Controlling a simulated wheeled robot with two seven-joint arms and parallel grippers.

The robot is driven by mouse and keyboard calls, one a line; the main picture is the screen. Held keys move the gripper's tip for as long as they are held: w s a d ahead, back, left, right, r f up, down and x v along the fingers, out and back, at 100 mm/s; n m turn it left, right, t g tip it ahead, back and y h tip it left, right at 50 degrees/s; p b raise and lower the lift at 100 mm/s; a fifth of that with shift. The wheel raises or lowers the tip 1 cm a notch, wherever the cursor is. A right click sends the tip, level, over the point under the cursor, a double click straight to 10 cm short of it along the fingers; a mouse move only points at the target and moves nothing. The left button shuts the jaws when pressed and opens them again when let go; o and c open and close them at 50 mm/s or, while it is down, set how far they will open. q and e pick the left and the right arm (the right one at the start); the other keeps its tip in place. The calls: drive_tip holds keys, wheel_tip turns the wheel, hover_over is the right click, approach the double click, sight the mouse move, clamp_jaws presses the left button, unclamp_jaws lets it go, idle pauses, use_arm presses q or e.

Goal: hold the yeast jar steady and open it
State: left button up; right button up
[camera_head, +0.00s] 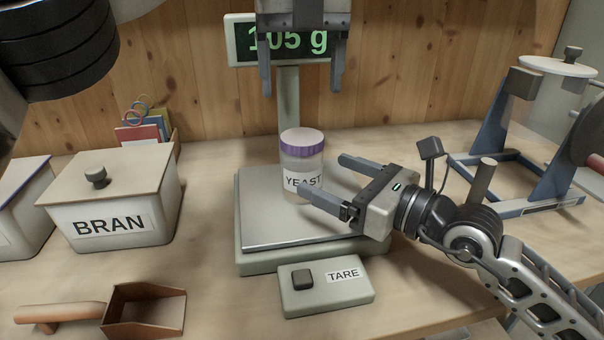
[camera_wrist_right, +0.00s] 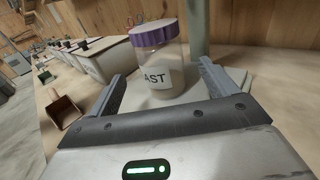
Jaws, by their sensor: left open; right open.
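The yeast jar (camera_head: 300,166) stands upright on the scale plate (camera_head: 262,222), with its purple lid (camera_head: 302,138) on. My left gripper (camera_head: 302,88) is open and empty, above the jar with its fingers pointing down, in front of the scale's display. My right gripper (camera_head: 322,178) is open beside the jar on the right, its fingers pointing left; one finger overlaps the jar's label in this view. In the right wrist view the jar (camera_wrist_right: 158,68) stands ahead, between the directions of the two open fingers (camera_wrist_right: 165,85). Whether either finger touches it is unclear.
The scale display (camera_head: 270,42) reads 105 g. A TARE box (camera_head: 326,288) sits in front of the scale. A BRAN bin (camera_head: 112,200) and a scoop (camera_head: 142,312) are at the left. A blue-framed stand (camera_head: 535,190) is at the right.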

sight(302, 163)
drive_tip(key=x, duration=0.6)
drive_tip(key=shift+w+a, duration=0.25)
